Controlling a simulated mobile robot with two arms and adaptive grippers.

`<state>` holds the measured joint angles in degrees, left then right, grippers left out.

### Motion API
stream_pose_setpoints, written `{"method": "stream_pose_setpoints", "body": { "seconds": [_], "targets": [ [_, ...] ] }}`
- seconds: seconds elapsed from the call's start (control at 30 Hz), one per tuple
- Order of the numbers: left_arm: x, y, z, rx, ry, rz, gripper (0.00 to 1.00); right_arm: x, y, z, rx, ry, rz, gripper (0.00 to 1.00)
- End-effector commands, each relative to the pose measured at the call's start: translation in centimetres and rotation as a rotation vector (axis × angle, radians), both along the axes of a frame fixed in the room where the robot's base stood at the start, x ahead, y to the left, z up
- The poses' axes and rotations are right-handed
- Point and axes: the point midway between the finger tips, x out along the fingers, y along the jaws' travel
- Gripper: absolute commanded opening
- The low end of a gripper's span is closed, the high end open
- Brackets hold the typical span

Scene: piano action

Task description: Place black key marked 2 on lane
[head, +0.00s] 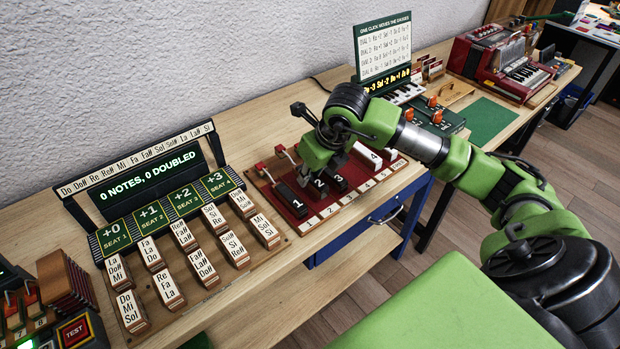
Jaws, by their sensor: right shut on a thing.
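The black key marked 2 (320,188) is at the red tray (270,183), between the black key marked 1 (292,200) and the black key marked 3 (338,182). My right gripper (310,177) reaches down over the tray and is shut on the key marked 2, with its fingers partly hiding the key. I cannot tell whether the key touches the tray floor. A white strip (331,211) with lane numbers runs along the tray's front edge. My left gripper is not in view.
A white key marked 4 (366,155) stands right of the black keys. Red-handled levers (281,151) are at the tray's back. A rack of labelled blocks (184,236) lies to the left. A control box with orange knobs (437,118) stands to the right.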

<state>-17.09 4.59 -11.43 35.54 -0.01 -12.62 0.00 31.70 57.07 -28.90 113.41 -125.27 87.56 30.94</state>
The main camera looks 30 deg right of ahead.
Motion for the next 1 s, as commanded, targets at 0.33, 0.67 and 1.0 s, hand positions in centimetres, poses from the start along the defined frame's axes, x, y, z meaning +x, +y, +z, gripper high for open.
{"method": "stream_pose_setpoints", "body": {
  "seconds": [0.33,0.67,1.0],
  "targets": [
    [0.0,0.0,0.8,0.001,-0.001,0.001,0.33,-0.1,0.1,-2.1,-0.001,0.000,0.002,0.00],
    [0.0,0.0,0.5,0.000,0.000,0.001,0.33,-0.1,0.1,-2.4,0.000,0.001,0.002,0.33],
    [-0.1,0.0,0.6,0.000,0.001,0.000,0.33,-0.1,0.1,-2.2,0.000,0.001,0.002,0.33]
  ]
}}
